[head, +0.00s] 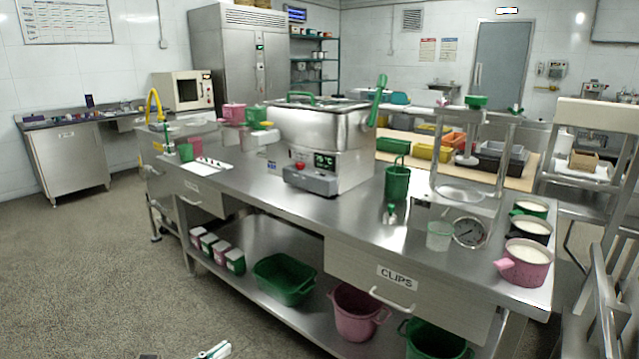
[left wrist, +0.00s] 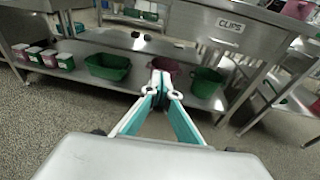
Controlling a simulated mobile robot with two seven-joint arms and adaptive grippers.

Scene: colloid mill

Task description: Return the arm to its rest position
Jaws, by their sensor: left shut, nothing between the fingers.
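My left gripper shows at the bottom edge of the head view (head: 215,350), where only a small white and teal part of it is visible. In the left wrist view its two teal-lined fingers (left wrist: 161,82) meet at the tips, shut and empty. It is over the floor in front of the steel workbench (head: 290,200), apart from the bench and its lower shelf. My right gripper is in neither view.
The bench has a drawer labelled CLIPS (head: 396,281) with a protruding handle. Its lower shelf holds a green tub (head: 284,280), a pink bucket (head: 357,315) and a green bucket (head: 435,342). The speckled floor (head: 90,270) at left is clear.

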